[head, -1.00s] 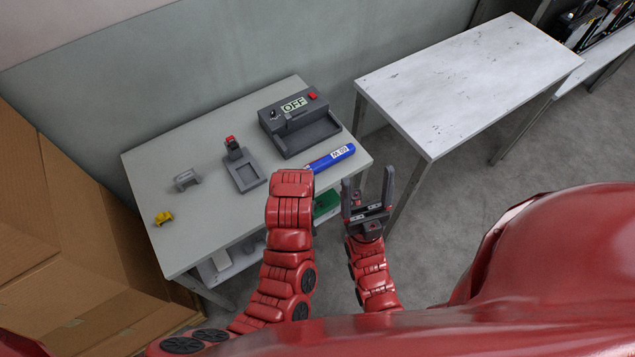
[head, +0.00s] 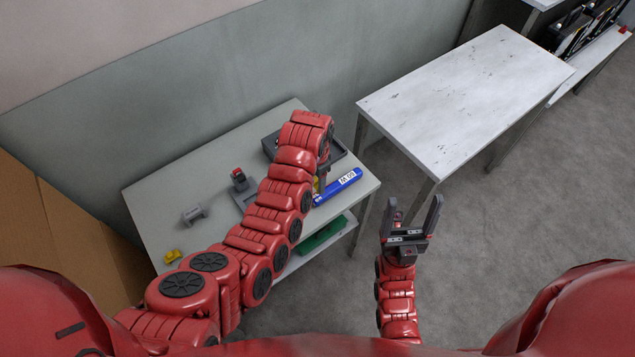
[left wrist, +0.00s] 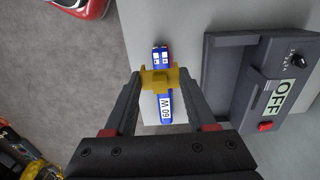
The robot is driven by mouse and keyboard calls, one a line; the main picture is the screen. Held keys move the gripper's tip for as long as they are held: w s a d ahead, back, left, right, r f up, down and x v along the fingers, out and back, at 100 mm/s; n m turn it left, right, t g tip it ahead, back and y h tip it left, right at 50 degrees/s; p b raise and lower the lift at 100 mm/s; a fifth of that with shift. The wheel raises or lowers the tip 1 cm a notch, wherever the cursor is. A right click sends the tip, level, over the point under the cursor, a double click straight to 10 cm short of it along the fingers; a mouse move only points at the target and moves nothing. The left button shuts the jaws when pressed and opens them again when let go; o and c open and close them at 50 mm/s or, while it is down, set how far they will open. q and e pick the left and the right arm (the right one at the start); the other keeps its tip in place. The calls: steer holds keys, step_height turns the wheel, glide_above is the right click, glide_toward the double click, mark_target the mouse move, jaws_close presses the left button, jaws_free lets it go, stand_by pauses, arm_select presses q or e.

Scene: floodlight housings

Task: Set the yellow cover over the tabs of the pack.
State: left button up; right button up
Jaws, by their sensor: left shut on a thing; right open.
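The blue pack (head: 343,185) lies on the grey table near its right front edge. In the left wrist view its labelled body (left wrist: 165,107) and its end with white squares (left wrist: 160,58) show on either side of a yellow cover (left wrist: 160,80). My left gripper (left wrist: 160,76) is shut on that cover, crosswise above the pack near the white-squared end. Whether cover and pack touch I cannot tell. In the head view my left arm hides most of the gripper and cover. My right gripper (head: 411,228) is open and empty, off the table's front right.
A second yellow piece (head: 172,256) lies at the table's left end. A grey bracket (head: 193,215), a grey stand with a red top (head: 238,178) and the dark box reading OFF (left wrist: 275,85) stand behind my left arm. A bare white table (head: 465,100) is at right.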

mark_target(316, 198)
arm_select(q)
steer(key=shift+f+b, duration=0.35)
steer(key=shift+f, duration=0.1)
steer(key=shift+f+b, duration=1.6)
steer(key=shift+f, duration=1.15)
steer(key=shift+f+b, duration=0.65)
steer(key=shift+f, duration=0.35)
steer(key=o, duration=1.2)
steer(key=shift+r, duration=0.1)
